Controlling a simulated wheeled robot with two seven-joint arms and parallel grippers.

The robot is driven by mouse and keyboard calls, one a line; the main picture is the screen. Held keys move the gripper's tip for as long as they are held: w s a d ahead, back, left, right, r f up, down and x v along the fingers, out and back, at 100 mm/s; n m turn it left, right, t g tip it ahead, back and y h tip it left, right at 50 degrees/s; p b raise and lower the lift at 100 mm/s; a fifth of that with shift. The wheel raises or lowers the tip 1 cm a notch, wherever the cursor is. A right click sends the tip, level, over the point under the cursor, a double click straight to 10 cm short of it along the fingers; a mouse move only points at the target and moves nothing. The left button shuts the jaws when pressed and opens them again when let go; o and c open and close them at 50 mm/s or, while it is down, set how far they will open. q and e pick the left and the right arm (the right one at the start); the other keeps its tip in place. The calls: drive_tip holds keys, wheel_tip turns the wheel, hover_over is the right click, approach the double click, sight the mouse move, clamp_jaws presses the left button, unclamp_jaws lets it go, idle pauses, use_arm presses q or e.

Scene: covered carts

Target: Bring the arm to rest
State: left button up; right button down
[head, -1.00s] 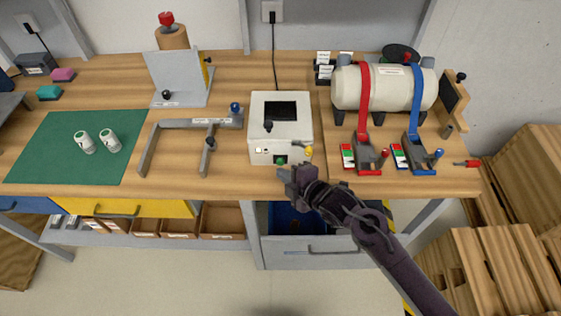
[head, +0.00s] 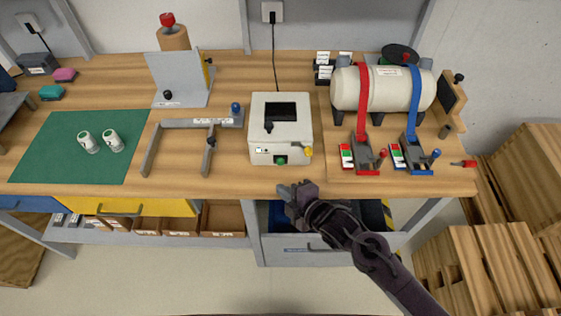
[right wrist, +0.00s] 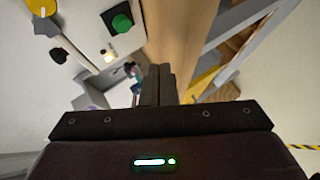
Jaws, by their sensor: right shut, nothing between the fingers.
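My right gripper (head: 290,190) is shut and empty. In the head view it hangs just in front of the bench's front edge, below the white box (head: 281,122). The box has a dark window, a green button (head: 281,160) and a yellow knob (head: 308,151) on its front. In the right wrist view my shut fingers (right wrist: 158,85) point toward the bench edge, and the green button (right wrist: 122,21) shows at upper left, apart from the fingers. My left gripper is not in view.
The wooden bench (head: 235,180) carries a grey frame (head: 185,125), a green mat (head: 60,150) with two small cans, and a strapped tank (head: 390,90) at right. An open drawer (head: 310,250) lies below the gripper. Wooden crates (head: 500,260) stand at lower right.

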idle(0.8)
drive_tip(key=s+d+r+m+g+h, duration=0.35)
drive_tip(key=s+d+m, duration=0.35)
drive_tip(key=d+m, duration=0.25)
drive_tip(key=s+d+r+m+g+h, duration=0.25)
drive_tip(key=s+d+m+h, duration=0.35)
drive_tip(key=d+m, duration=0.4)
drive_tip(key=s+a+f+g+y+b, duration=0.1)
drive_tip(key=s+f+g+b, duration=0.15)
drive_tip(key=f, duration=2.85)
drive_tip(key=s+d+f+b, duration=0.1)
drive_tip(key=s+d+f, duration=0.2)
drive_tip(key=s+f, duration=1.7)
drive_tip(key=shift+s+d+f+b, duration=0.15)
drive_tip(key=shift+d+f+b, duration=0.05)
drive_tip(key=shift+f+b, duration=0.15)
